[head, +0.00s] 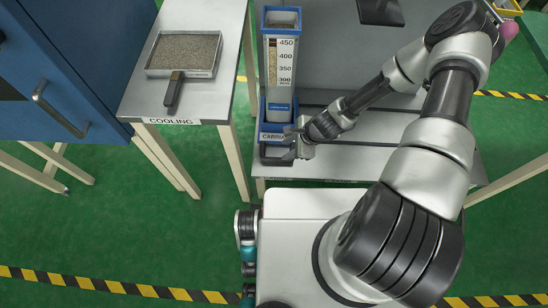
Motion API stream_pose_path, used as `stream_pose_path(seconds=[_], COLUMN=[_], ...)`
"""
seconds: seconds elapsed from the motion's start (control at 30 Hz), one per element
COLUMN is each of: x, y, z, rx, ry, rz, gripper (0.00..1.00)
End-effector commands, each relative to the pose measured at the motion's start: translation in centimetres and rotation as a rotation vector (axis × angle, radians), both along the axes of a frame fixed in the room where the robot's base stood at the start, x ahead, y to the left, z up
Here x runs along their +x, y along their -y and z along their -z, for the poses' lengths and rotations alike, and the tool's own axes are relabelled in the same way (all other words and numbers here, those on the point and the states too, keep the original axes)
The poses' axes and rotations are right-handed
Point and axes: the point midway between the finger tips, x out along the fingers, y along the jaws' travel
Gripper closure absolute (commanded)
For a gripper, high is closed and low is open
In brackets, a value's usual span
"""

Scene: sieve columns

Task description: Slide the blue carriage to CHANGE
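The blue carriage (272,130) stands on the grey bench, at the foot of a tall blue-framed column (283,63) with a scale from 300 to 450 and grainy contents. Its label begins "CARRI"; my gripper hides the rest. A dark handle-like bar (272,159) shows at the carriage's front. My gripper (294,143) is at the carriage's front right, close to the handle. Whether its fingers are shut on the handle is too small to tell. I cannot read a CHANGE mark; small lettering on the bench's front edge is unreadable.
A table (213,104) labelled COOLING stands to the left, bearing a handled tray (186,50) of grains. A blue cabinet (60,70) is at far left. A dark flat object (381,11) lies at the back. Bare bench surface (345,165) shows right of the carriage, beneath my arm.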

Motion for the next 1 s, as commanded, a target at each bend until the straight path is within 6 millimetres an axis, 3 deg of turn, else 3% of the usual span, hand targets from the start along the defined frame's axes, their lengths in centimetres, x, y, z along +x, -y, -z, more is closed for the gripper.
stream_pose_path(seconds=[0.1,0.5,0.7,1.0], x=[0.4,1.9,2.4,2.5], y=[-1.1,-4.2,-5.0,-5.2], z=[2.9,10.3,12.2,12.6], rx=[0.000,0.000,-0.001,0.000], ry=[-0.001,-0.001,0.001,0.000], rz=[-0.003,-0.003,-0.002,-0.002], gripper=[0.64,0.64,0.64,0.64])
